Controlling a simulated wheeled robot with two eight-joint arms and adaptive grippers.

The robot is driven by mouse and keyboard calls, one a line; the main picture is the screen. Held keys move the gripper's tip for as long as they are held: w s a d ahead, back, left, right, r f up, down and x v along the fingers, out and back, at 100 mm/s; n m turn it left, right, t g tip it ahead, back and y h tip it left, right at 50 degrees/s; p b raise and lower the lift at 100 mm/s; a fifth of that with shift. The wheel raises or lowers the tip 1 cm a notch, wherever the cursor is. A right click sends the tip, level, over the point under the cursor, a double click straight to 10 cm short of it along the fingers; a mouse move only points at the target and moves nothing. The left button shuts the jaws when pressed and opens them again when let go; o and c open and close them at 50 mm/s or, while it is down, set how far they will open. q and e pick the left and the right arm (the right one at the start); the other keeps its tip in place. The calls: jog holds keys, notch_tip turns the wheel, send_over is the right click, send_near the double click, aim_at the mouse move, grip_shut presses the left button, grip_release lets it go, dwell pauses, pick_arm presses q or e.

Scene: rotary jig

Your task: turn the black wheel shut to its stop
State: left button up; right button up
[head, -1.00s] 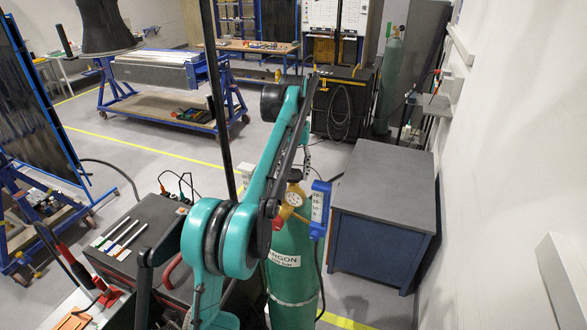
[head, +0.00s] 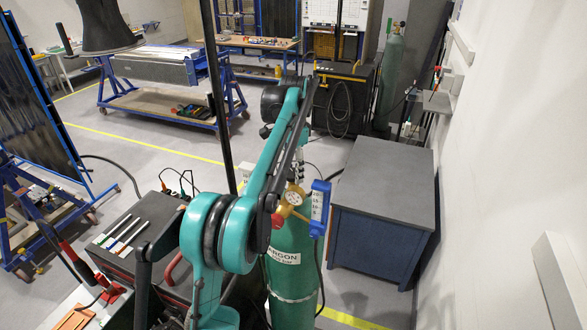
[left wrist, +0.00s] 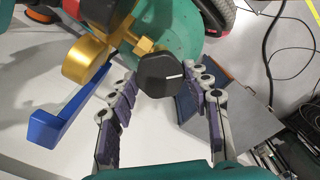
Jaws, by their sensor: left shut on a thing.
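The black wheel (left wrist: 168,74) shows in the left wrist view as a faceted knob with a short white mark, at the end of a brass valve stem. The valve sits on top of the green argon cylinder (head: 291,252). My left gripper (left wrist: 167,80) has its purple-padded fingers on either side of the wheel and is shut on it. In the head view the gripper (head: 298,172) is small, above the valve, and the wheel cannot be made out there. My right gripper is not in view.
A brass regulator (left wrist: 84,57) with a blue flowmeter (left wrist: 58,124) projects beside the wheel. A grey-topped blue cabinet (head: 385,185) stands right of the cylinder. A dark cart with tools (head: 140,235) stands to its left. Hoses hang around the cylinder.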

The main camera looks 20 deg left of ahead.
pick_arm(q)
jog(key=m, duration=0.4)
jog(key=shift+m, duration=2.9)
jog(key=o, duration=1.1)
jog(key=shift+o, duration=0.2)
notch_tip(320, 180, up, 8)
jog(key=shift+w+f, duration=0.1)
jog(key=shift+f, duration=0.15)
